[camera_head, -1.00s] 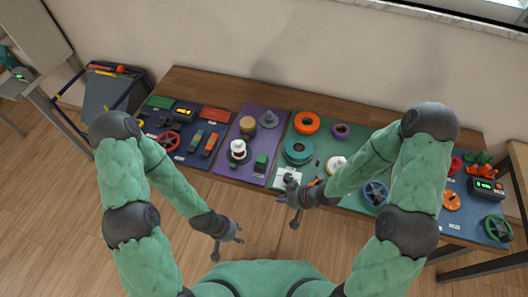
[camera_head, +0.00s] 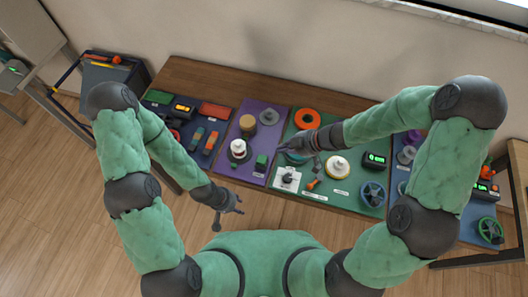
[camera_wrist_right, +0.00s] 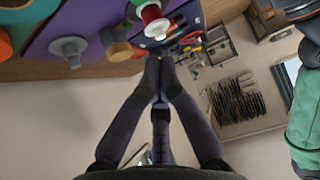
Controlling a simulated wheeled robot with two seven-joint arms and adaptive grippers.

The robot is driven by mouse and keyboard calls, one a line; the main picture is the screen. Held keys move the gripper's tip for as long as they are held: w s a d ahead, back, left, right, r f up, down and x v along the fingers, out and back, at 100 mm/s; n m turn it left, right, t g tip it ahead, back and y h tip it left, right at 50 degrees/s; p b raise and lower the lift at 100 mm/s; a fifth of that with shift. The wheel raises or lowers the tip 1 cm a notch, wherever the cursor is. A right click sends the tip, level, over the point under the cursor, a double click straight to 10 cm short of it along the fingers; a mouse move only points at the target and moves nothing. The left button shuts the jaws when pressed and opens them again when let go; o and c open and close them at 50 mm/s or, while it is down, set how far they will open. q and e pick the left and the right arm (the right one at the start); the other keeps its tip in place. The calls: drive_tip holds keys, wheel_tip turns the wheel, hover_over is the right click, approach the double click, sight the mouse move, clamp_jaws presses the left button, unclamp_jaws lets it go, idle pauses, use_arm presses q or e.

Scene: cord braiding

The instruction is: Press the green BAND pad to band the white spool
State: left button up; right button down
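The green BAND pad (camera_head: 262,160) is a small green block near the front right of the purple mat (camera_head: 273,126). The white spool (camera_head: 238,150) stands upright on a dark base to its left on the same mat. In the right wrist view a white spool with a red middle (camera_wrist_right: 152,20) shows just beyond the fingertips. My right gripper (camera_head: 281,148) hovers right of the pad, over the teal ring's area, and looks apart from the pad. In the wrist view its fingers (camera_wrist_right: 159,58) meet at their tips, with nothing between. My left gripper (camera_head: 238,204) hangs in front of the table, its finger gap too small to judge.
Behind the spool are a tan cylinder (camera_head: 248,124) and a grey spindle (camera_head: 269,116). The green mat holds an orange ring (camera_head: 307,118), a white disc (camera_head: 337,167) and a white plate (camera_head: 287,180). A dark mat with orange and green blocks (camera_head: 204,137) lies left.

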idle(0.3)
drive_tip(key=b, duration=0.5)
hover_over(264, 161)
wheel_tip(264, 161, down, 8)
drive_tip(key=shift+a+r, duration=0.1)
drive_tip(key=shift+r, duration=0.15)
wheel_tip(264, 161, down, 2)
drive_tip(key=shift+f+b, duration=0.15)
drive_tip(key=shift+b, duration=0.4)
drive_tip(key=shift+f, duration=0.6)
